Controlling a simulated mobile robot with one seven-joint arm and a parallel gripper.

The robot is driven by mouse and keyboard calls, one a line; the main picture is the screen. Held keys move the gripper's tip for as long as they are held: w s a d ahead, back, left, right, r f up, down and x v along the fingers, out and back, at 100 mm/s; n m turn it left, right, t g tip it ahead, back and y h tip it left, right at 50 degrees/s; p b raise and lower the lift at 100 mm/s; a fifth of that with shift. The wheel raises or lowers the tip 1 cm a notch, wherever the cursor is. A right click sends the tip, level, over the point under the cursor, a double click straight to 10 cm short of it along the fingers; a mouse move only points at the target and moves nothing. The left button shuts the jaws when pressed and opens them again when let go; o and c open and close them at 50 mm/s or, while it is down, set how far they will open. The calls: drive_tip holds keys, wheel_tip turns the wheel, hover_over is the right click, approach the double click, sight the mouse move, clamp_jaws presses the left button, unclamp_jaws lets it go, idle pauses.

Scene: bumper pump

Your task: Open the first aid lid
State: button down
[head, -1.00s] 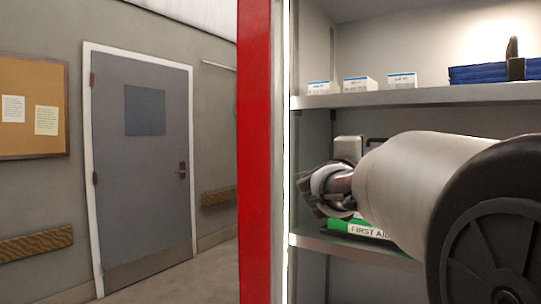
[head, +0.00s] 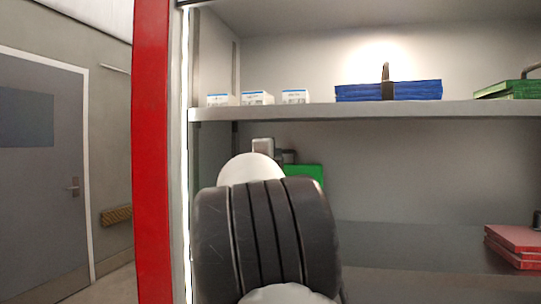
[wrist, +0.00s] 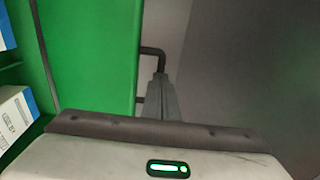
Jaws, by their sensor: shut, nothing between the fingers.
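The green first aid lid (wrist: 95,55) fills the upper left of the wrist view, with a dark handle (wrist: 152,51) on its right edge. In the head view a green panel (head: 312,173), seemingly the same lid, stands upright behind my arm. My gripper (wrist: 159,80) is shut and empty, its fingertips close to the handle; whether they touch it is unclear. Left of the lid, white and blue boxes (wrist: 15,115) show beside green edges, seemingly inside the first aid box. My arm hides the rest of the box in the head view.
The upper shelf (head: 380,109) holds small white boxes (head: 257,98) and a blue stack (head: 390,91). Red items (head: 515,243) lie on the lower shelf at right. The lower shelf's middle is clear. A red cabinet edge (head: 151,150) stands at left.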

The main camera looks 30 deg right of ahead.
drive_tip(key=shift+r+p, duration=0.15)
drive_tip(key=shift+p, duration=0.2)
drive_tip(key=w+d+r+y+p, duration=0.1)
drive_tip(key=p, duration=0.5)
drive_tip(key=w+d+r+g+y+p, duration=0.1)
drive_tip(key=d+p, duration=0.1)
drive_tip(key=p, duration=0.5)
drive_tip(key=shift+w+r, duration=0.25)
drive_tip(key=shift+w, duration=0.05)
drive_tip(key=w+d+p, duration=0.1)
drive_tip(key=p, duration=0.2)
drive_tip(key=shift+d+f+g, duration=0.1)
drive_tip(key=shift+g, duration=0.3)
drive_tip(key=shift+w+d+f+y+p, duration=0.15)
drive_tip(key=shift+w+d+y+p, duration=0.25)
drive_tip(key=shift+p, duration=0.75)
drive_tip(key=shift+p+x, duration=1.2)
drive_tip(key=shift+x, duration=1.4)
drive_tip(key=shift+s, duration=0.1)
drive_tip(key=b+v, duration=0.2)
drive_tip(key=v, duration=1.5)
drive_tip(key=shift+a+b, duration=0.25)
drive_tip(key=shift+b, duration=0.05)
